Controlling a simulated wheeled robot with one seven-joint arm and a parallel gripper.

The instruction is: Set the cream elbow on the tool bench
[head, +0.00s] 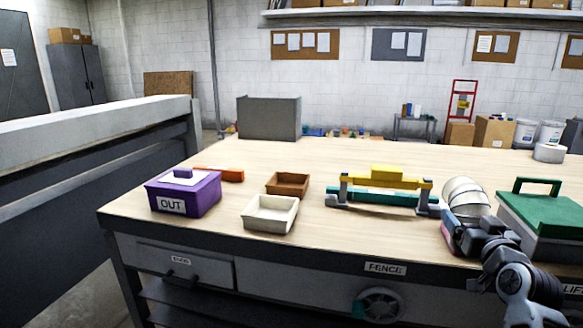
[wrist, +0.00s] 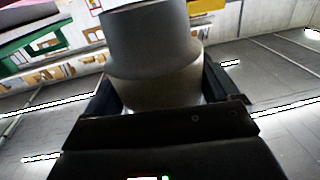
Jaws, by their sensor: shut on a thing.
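The cream elbow (head: 465,195), a ribbed, bent duct piece, is at the right of the head view. My gripper (head: 459,230) is shut on its lower part. In the wrist view the elbow (wrist: 152,50) rises between the two dark fingers and looks greyer in shade. It appears over the right part of a wood-topped bench (head: 340,237); I cannot tell whether it touches the top. No label shows that names this as the tool bench. The elbow's lower end is hidden by my gripper.
A yellow and teal fixture (head: 385,190) stands just left of the elbow, and a green-lidded box (head: 545,210) just right. A purple OUT box (head: 183,195), a cream tray (head: 270,215) and a brown tray (head: 288,183) stand farther left. The bench's front middle is clear.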

